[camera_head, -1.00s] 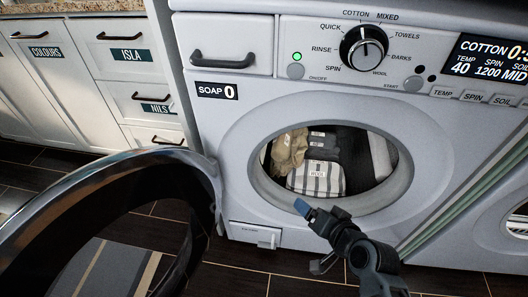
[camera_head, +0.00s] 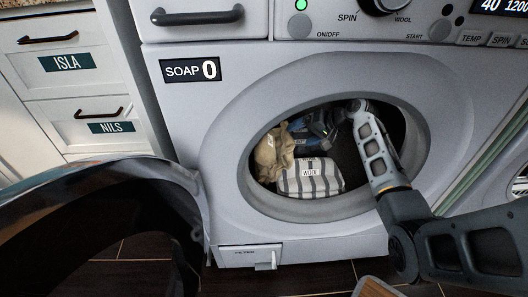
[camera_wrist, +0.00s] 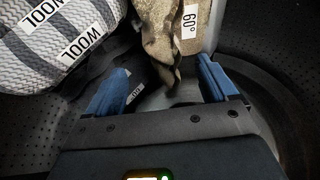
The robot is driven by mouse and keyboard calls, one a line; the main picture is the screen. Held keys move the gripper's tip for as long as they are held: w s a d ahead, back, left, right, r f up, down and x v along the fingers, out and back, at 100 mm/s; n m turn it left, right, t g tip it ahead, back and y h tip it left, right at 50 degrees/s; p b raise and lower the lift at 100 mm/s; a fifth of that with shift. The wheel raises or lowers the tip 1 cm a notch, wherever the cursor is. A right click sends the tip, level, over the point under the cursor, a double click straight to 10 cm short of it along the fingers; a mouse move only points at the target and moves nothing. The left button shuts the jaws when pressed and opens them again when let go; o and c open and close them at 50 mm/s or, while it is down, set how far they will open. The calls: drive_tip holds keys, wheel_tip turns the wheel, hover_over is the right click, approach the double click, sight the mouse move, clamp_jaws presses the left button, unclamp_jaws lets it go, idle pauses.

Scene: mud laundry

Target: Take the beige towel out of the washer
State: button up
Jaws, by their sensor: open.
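The beige towel (camera_head: 268,155) lies crumpled at the left side inside the washer drum. In the wrist view the beige towel (camera_wrist: 172,28), with a 60° label, hangs down at the top centre, its lower edge reaching between my fingertips. My gripper (camera_wrist: 162,86) is open, with blue fingertips on either side of that edge; I cannot tell whether they touch it. In the head view my gripper (camera_head: 306,126) is inside the drum, just right of the towel. The washer (camera_head: 215,205) has its round door open.
A striped grey-white item (camera_head: 311,179) labelled WOOL lies below and right of the towel; it also shows in the wrist view (camera_wrist: 52,35). A dark labelled cloth (camera_wrist: 132,96) lies between the fingers. The open door (camera_head: 100,215) stands left of the opening.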

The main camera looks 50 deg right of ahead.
drive_tip(key=b+x, duration=0.1)
drive_tip(key=x, duration=0.1)
drive_tip(key=b+x, duration=0.1)
drive_tip(key=x, duration=0.2)
drive_tip(key=b+x, duration=0.1)
drive_tip(key=x, duration=0.1)
drive_tip(key=shift+w+a, duration=0.15)
drive_tip(key=shift+a, duration=0.25)
drive_tip(key=shift+c, duration=0.3)
drive_tip(key=c, duration=1.2)
